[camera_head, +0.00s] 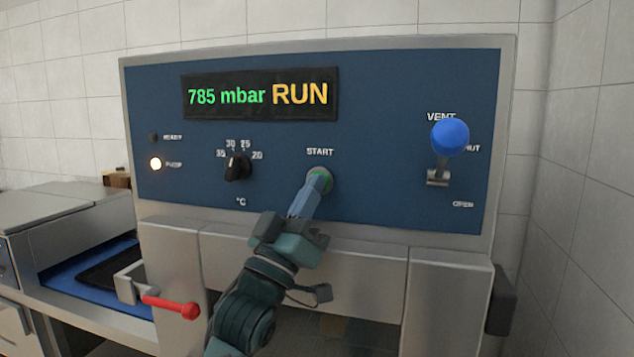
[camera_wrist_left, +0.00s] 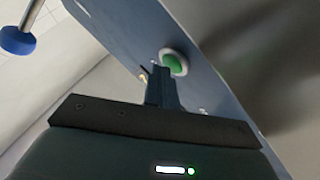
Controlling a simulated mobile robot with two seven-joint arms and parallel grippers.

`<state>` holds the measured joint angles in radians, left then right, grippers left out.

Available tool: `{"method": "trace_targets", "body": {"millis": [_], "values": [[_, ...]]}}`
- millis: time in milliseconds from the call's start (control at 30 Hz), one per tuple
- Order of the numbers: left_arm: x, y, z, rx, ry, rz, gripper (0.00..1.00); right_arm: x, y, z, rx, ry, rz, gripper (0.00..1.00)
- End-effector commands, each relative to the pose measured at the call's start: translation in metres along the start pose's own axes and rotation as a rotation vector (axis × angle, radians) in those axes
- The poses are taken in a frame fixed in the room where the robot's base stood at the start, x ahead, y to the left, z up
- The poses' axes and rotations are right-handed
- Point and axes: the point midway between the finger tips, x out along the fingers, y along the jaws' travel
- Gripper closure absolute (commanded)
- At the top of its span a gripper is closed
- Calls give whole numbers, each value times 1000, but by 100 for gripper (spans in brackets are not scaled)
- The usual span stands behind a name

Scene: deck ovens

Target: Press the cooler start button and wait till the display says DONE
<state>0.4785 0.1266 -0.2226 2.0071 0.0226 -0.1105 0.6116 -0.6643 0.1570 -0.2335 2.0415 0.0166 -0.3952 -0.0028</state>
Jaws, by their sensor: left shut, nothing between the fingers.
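The cooler's blue front panel (camera_head: 380,120) faces me. Its display (camera_head: 260,95) reads "785 mbar RUN". The START button (camera_head: 321,178) is round with a green face and a grey ring, and sits below the START label. My left gripper (camera_head: 319,184) is shut and empty, with its fingertips at the button, covering part of it. In the left wrist view the green button (camera_wrist_left: 174,64) shows just beyond the fingers (camera_wrist_left: 163,88); whether they touch it I cannot tell. The pump lamp (camera_head: 155,164) glows. My right gripper is not in view.
A blue-knobbed vent lever (camera_head: 449,138) stands out at the panel's right. A black temperature dial (camera_head: 237,167) is left of the button. A red-handled latch (camera_head: 170,306) sticks out at the lower left. A counter with a blue tray (camera_head: 70,284) stands farther left.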

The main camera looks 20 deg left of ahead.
Motion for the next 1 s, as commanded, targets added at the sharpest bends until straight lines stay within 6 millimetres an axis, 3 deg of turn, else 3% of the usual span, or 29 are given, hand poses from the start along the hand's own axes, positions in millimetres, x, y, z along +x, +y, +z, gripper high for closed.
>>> {"method": "trace_targets", "body": {"millis": [1000], "values": [[-23, 14, -13, -1, -4, -2, 100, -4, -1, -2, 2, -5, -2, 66]]}}
